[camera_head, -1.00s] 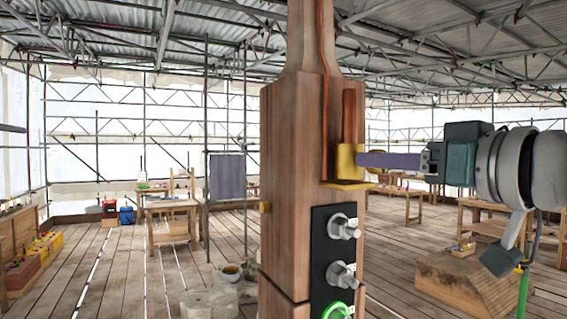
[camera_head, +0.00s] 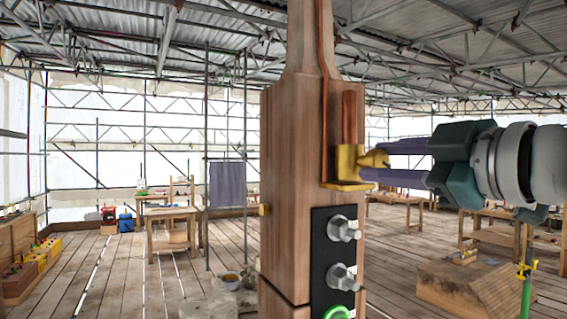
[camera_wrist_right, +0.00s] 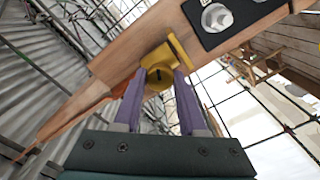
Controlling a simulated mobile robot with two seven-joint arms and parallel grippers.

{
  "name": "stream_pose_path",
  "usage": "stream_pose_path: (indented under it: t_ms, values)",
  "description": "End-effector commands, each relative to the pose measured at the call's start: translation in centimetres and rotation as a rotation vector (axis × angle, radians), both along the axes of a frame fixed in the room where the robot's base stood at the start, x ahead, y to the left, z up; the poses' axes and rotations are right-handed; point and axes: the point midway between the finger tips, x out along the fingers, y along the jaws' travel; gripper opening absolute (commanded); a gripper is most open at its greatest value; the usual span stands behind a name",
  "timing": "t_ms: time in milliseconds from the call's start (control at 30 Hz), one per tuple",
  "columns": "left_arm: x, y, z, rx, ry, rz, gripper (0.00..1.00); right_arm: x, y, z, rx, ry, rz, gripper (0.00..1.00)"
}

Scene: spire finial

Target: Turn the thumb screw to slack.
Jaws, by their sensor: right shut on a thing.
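The wooden spire post (camera_head: 290,150) stands upright in the middle of the head view. A brass clamp (camera_head: 343,168) on its right face holds the lower end of a copper-coloured rod (camera_head: 349,115). The brass thumb screw (camera_head: 373,158) sticks out to the right of the clamp. My right gripper (camera_head: 384,162) is shut on the thumb screw, its two purple fingers above and below it. The right wrist view shows the screw (camera_wrist_right: 157,82) between the fingertips, partly hidden by them. My left gripper is not in view.
A copper strip (camera_head: 325,90) runs up the post. A wooden block (camera_head: 470,290) lies on the floor at right. Workbenches (camera_head: 172,213) stand behind.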

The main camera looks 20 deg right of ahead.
Motion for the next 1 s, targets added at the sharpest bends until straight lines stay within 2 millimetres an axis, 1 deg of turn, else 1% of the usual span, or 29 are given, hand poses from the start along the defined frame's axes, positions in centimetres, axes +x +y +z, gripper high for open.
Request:
stream_pose_path:
  t_ms: [1000]
  values:
    - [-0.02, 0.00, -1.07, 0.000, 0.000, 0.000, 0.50, 0.01, 0.01, -0.07, -0.965, -0.077, -0.001, 0.00]
